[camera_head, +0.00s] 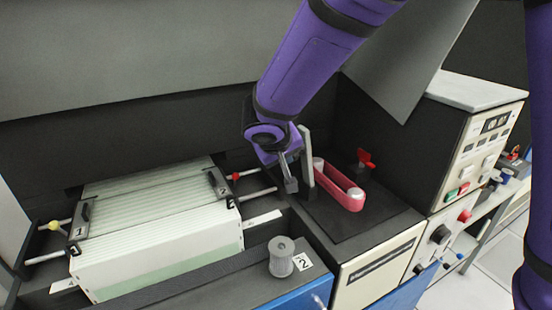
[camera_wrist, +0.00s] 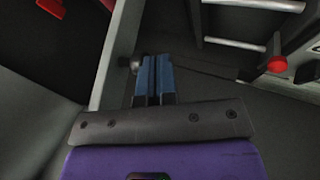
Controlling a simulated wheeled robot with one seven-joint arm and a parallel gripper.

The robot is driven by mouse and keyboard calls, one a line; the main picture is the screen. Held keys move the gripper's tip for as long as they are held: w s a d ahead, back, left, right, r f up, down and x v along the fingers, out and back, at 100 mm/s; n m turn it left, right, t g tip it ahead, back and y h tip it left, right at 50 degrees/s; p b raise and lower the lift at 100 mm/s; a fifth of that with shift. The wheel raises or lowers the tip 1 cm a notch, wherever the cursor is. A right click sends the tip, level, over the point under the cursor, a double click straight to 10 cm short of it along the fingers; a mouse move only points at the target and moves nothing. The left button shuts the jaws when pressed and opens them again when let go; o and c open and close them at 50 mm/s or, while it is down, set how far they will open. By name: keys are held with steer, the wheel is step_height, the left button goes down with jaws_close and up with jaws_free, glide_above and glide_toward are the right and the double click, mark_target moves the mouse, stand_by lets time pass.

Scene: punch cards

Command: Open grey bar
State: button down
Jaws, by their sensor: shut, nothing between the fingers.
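The grey bar (camera_head: 307,156) stands upright on the dark machine top, just left of a pink belt loop. In the wrist view the bar (camera_wrist: 112,60) runs along the left side of my fingers, with a small round grey knob (camera_wrist: 136,62) beside it. My gripper (camera_head: 291,186) points down just left of the bar in the head view. In the wrist view my fingers (camera_wrist: 155,66) are pressed together with nothing between them. Their tips are close to the knob; I cannot tell whether they touch it or the bar.
A pink belt loop (camera_head: 340,186) and a red valve handle (camera_head: 365,159) are right of the bar. A white card stack (camera_head: 150,215) lies in the tray to the left, with metal rods and a red knob (camera_head: 234,176). A ribbed grey cylinder (camera_head: 281,257) stands in front.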

steer(key=shift+w+d, duration=0.1)
stand_by(0.3)
steer(key=shift+w+d+r+y, duration=0.25)
steer(key=shift+d+r, duration=0.1)
steer(key=shift+d, duration=0.2)
steer(key=shift+w+d+r+y, duration=0.25)
steer(key=shift+d+r, duration=0.1)
steer(key=shift+d, duration=0.2)
